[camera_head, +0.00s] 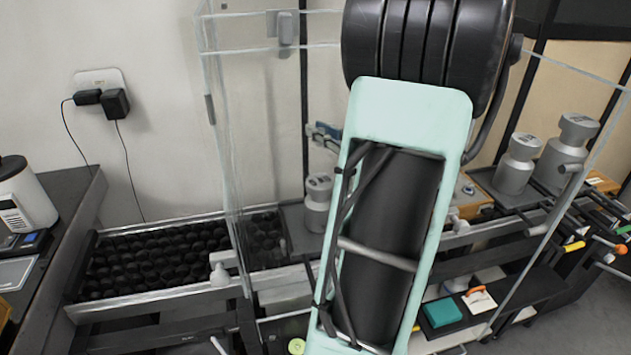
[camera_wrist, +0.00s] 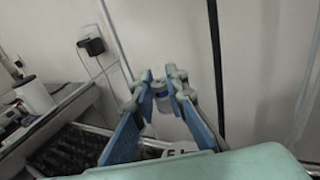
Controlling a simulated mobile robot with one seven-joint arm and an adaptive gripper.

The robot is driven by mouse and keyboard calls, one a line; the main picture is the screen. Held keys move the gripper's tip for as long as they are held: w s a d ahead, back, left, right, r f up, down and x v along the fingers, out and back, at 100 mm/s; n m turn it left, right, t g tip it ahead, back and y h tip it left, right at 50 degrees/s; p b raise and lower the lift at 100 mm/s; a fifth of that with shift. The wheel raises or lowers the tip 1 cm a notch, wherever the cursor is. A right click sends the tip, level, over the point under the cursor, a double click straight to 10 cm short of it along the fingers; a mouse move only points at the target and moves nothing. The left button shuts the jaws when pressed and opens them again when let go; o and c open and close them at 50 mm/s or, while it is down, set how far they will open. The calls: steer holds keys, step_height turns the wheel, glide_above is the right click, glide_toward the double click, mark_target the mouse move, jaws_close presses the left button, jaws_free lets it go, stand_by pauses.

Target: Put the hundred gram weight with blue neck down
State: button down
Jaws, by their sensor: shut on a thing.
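In the wrist view my gripper (camera_wrist: 162,98) has its blue-padded fingers closed around a small grey cylindrical piece with a bluish band, which looks like the hundred gram weight with blue neck (camera_wrist: 162,92). Only part of the weight shows between the fingers, and its marking cannot be read. I cannot tell from this view whether its base touches anything.
A tray of dark round pieces (camera_head: 160,262) lies left of centre. A large grey weight (camera_head: 317,205) stands beside my arm; two more grey weights (camera_head: 516,165) (camera_head: 567,150) stand at right. Clear panels (camera_head: 225,150) enclose the middle. A teal box (camera_head: 445,312) sits on a lower shelf.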

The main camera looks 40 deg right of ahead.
step_height(320, 180, down, 10)
steer(key=shift+r+b, duration=0.15)
steer(key=shift+b, duration=1.05)
steer(key=shift+f, duration=0.25)
steer(key=c, duration=1.9)
jaws_free()
steer(key=shift+c, duration=0.2)
steer(key=shift+r, duration=0.1)
steer(key=shift+r, duration=0.1)
steer(key=s, duration=0.7)
steer(key=shift+s+a+r+p, duration=0.2)
steer(key=shift+s+a+p, duration=0.1)
steer(key=shift+p, duration=0.1)
